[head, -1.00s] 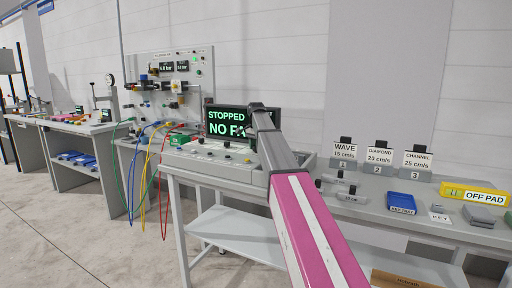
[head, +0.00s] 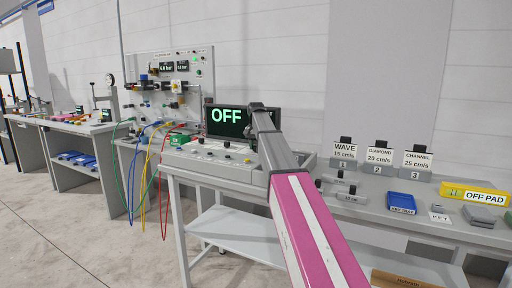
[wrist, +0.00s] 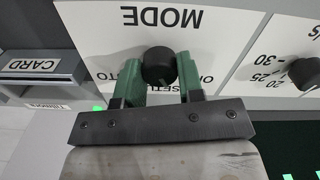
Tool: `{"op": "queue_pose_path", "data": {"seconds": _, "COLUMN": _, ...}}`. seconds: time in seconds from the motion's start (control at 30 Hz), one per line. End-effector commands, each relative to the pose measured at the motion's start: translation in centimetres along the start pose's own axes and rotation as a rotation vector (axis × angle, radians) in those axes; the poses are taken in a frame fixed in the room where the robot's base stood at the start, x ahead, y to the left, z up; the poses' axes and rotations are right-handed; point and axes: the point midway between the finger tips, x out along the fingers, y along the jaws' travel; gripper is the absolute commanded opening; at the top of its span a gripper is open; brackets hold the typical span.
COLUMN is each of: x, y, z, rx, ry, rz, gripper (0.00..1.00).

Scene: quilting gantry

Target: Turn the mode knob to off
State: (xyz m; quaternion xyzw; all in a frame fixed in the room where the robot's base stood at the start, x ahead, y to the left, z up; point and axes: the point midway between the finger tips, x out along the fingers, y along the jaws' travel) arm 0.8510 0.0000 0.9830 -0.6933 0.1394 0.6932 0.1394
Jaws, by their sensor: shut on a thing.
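The mode knob (wrist: 158,66) is a round black knob on a white panel marked MODE (wrist: 160,18), which appears upside down in the wrist view. My gripper (wrist: 158,72) has its two green fingers on either side of the knob, shut on it. The fingers hide part of the position labels, so I cannot read where the knob points. In the head view the display (head: 228,117) behind the console reads OFF in green. My arm hides the knob and gripper in that view.
Another black knob (wrist: 304,73) with a number scale sits close on the right in the wrist view. A CARD slot (wrist: 40,66) is on the left.

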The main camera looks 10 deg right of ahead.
Motion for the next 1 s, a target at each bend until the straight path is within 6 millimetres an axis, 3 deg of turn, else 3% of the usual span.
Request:
{"op": "queue_pose_path", "data": {"seconds": 0.43, "x": -0.02, "y": -0.01, "z": 0.00, "rx": -0.259, "ry": -0.001, "rz": 0.000, "gripper": 0.11}}
{"op": "queue_pose_path", "data": {"seconds": 1.0, "x": -0.03, "y": -0.01, "z": 0.00, "rx": -0.309, "ry": -0.001, "rz": 0.000, "gripper": 0.11}}
